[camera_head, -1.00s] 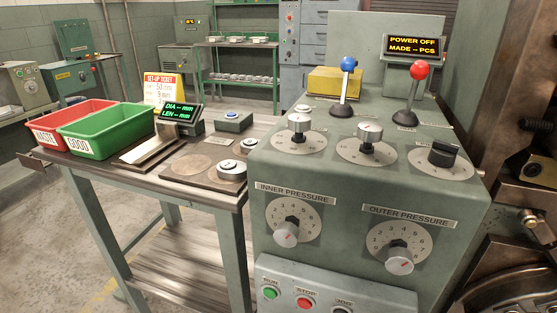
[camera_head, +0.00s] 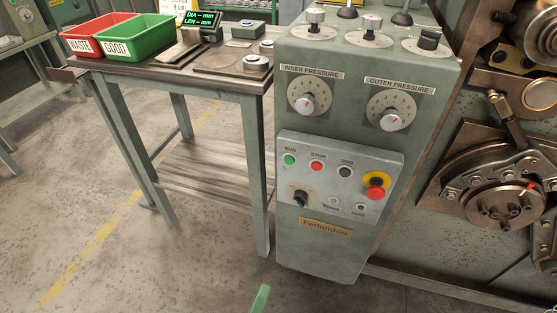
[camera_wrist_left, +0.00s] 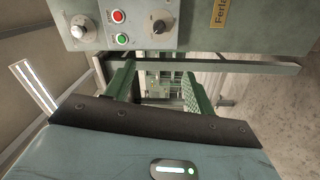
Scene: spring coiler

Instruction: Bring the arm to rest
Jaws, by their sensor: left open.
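My left gripper (camera_head: 262,299) shows in the head view only as a green finger tip at the bottom edge, low in front of the grey-green machine console (camera_head: 320,252). In the left wrist view, the left gripper (camera_wrist_left: 157,80) has its two green fingers well apart, with nothing between them. The console's control panel (camera_wrist_left: 135,20) shows beyond the fingers at the top of that view. The rest of the left arm is hidden from the head view. My right gripper is in neither view.
A work table (camera_head: 100,65) with a red waste bin (camera_head: 88,45) and a green good bin (camera_head: 140,38) stands left of the console. The coiler's metal mechanism (camera_head: 500,190) is at the right. The floor (camera_head: 190,265) at the front left is clear.

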